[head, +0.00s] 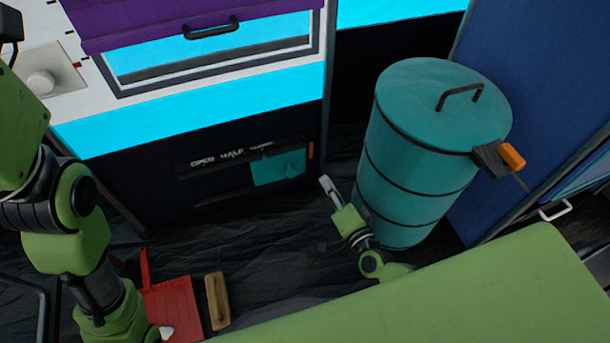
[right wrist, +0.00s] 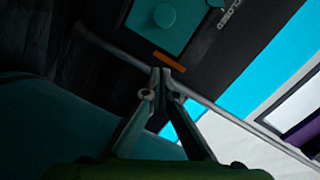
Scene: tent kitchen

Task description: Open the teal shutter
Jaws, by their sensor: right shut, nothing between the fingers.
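The teal shutter (head: 278,167) is a small teal panel in a dark slot on the front of the counter. It sits at the right end of the slot, near the word "HALF"; the label further right is too small to read. In the right wrist view the shutter (right wrist: 150,32) shows a round teal knob (right wrist: 165,16). My right gripper (head: 326,184) is shut and empty, below and to the right of the shutter, apart from it. Its fingertips (right wrist: 160,72) point toward the shutter's orange end mark (right wrist: 170,61).
A teal barrel (head: 415,175) with a lidded top stands close to the right of my right gripper. A red dustpan (head: 172,305) and a brush (head: 217,300) lie on the dark floor. A purple cover (head: 150,20) with a handle is above the counter.

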